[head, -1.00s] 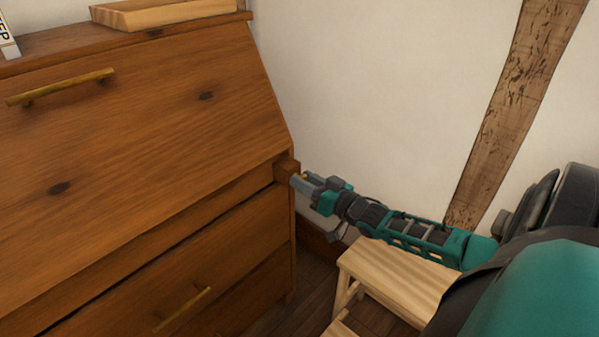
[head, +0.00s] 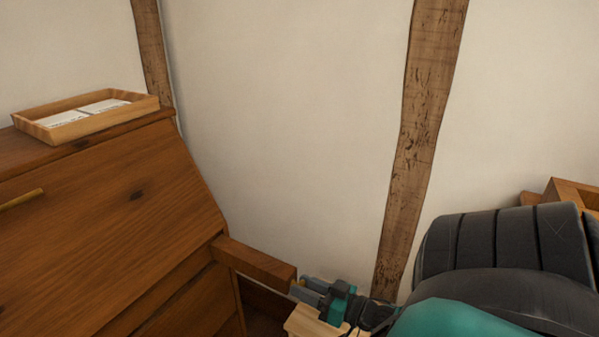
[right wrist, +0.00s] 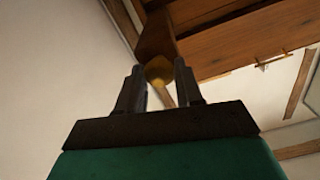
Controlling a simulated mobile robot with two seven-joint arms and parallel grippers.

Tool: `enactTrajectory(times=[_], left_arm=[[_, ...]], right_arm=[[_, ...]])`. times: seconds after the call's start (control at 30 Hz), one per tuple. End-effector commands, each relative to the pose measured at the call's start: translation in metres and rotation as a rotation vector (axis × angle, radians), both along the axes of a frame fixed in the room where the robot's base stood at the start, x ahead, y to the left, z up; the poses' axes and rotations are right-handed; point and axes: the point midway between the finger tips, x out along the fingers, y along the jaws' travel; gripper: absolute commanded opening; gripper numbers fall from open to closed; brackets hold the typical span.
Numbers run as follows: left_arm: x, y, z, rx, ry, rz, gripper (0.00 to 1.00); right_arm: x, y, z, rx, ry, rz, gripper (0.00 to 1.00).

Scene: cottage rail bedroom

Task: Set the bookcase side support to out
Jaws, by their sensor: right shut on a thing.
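The bookcase (head: 110,215) is a brown wooden piece with a sloped front, at the left of the head view. Its side support (head: 255,262) is a square wooden bar that sticks well out from the front edge at its right side. My right gripper (head: 303,291) is at the outer end of this bar. In the right wrist view, the fingers are shut on a round brass knob (right wrist: 159,70) on the end of the support (right wrist: 155,38). The knob is hidden in the head view. My left gripper is not in view.
A wooden tray with papers (head: 82,118) stands on top of the bookcase. A light wooden stool (head: 308,322) is below my right gripper, partly hidden. A pale wall (head: 290,130) with a dark timber post (head: 420,140) stands behind. A wooden item (head: 575,192) shows at the far right.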

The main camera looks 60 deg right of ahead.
Motion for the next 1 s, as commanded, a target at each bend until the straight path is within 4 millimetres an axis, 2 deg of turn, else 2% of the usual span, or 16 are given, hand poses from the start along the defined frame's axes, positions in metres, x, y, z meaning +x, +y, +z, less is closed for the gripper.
enactTrajectory(times=[0.23, 0.27, 0.5, 0.8, 0.87, 1.0], left_arm=[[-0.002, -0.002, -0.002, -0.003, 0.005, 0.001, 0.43], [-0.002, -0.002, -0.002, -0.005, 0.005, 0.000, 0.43], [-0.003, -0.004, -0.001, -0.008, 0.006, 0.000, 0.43], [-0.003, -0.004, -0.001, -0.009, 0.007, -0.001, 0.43], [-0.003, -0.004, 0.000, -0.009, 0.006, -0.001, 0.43], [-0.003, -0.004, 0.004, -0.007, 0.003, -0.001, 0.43]], right_arm=[[0.000, 0.001, -0.001, -0.001, 0.000, 0.001, 0.00], [0.000, 0.001, -0.001, 0.000, 0.000, 0.001, 0.38], [0.000, 0.000, -0.001, 0.000, 0.000, 0.000, 0.61], [-0.003, 0.000, 0.000, 0.000, 0.001, 0.000, 0.61], [-0.009, -0.001, 0.000, 0.000, 0.001, -0.001, 0.61], [-0.034, -0.003, 0.000, 0.001, 0.004, -0.001, 0.61]])
